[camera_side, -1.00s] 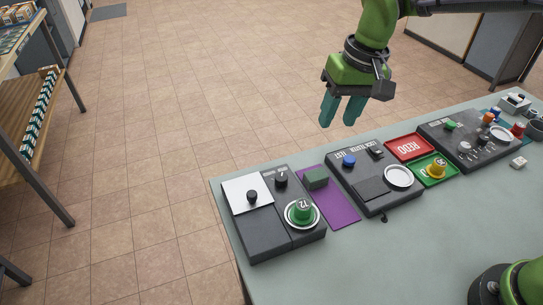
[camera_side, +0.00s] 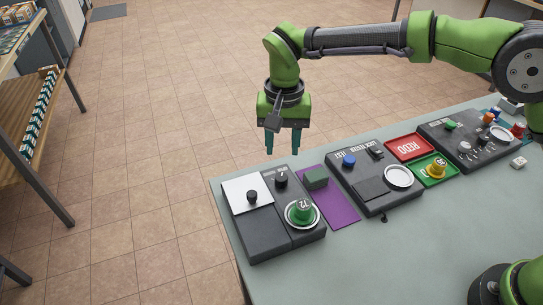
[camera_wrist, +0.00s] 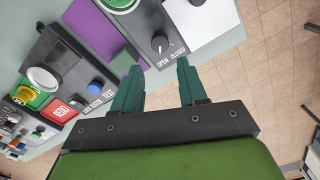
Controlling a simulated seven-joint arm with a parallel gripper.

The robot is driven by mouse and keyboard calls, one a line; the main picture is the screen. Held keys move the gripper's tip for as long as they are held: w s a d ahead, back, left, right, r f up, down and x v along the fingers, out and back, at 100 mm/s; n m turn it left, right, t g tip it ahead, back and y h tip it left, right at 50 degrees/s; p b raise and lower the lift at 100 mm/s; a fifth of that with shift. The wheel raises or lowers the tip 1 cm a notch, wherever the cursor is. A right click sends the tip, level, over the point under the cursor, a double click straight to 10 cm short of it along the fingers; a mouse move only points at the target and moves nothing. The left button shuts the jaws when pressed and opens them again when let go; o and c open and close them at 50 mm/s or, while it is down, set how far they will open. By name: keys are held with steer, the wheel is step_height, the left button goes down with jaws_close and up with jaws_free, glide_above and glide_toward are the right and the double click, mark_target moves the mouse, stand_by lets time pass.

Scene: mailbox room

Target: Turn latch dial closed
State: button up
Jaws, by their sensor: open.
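The latch dial is a small black knob (camera_side: 281,179) at the back of the dark left-hand panel (camera_side: 282,252). In the wrist view the dial (camera_wrist: 159,42) lies just beyond the fingertips, with the printed words OPEN and CLOSED beside it. Its pointer mark is too small to read surely. My gripper (camera_side: 282,152) is open and empty, pointing down, above and slightly behind the dial in the side view. In the wrist view my gripper's two teal fingers (camera_wrist: 159,67) are spread, with the dial roughly between their lines. They look apart from it.
Beside the dial are a white plate (camera_side: 238,191) with a black knob, a green round piece (camera_side: 303,209) on a ring, and a green block (camera_side: 316,177) on a purple mat (camera_side: 337,208).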

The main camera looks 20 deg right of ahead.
mark_target(281, 177)
step_height(281, 177, down, 9)
steer(key=shift+f, duration=0.1)
stand_by(0.3)
steer(key=c, duration=0.8)
steer(key=shift+o, duration=0.2)
steer(key=shift+n, duration=0.4)
steer(key=n, duration=1.3)
